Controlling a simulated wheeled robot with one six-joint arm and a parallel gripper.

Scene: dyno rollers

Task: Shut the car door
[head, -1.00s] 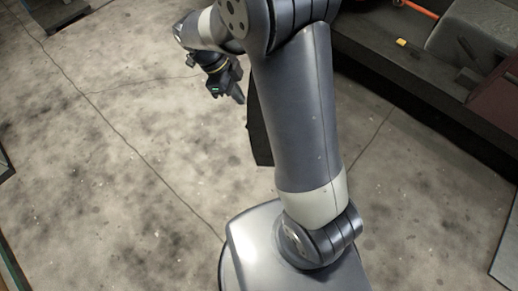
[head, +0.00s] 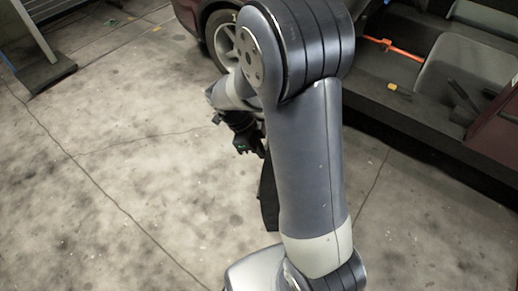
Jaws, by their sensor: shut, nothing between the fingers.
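The dark red car (head: 196,14) stands at the top, with a front or rear wheel (head: 224,42) and an open door gap showing the dark sill (head: 440,146). A narrow dark panel (head: 268,196) shows just left of my arm, below my gripper; it looks like part of the open car door, but my arm hides most of it. My gripper (head: 255,152) is shut and empty, pointing down and right beside the top of that panel. I cannot tell whether it touches the panel.
Inside the car are a grey seat (head: 458,75), an orange bar (head: 390,46) and a small yellow item (head: 392,87). A grey stand (head: 45,70) is at the far upper left. The stained concrete floor (head: 120,200) at left is clear.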

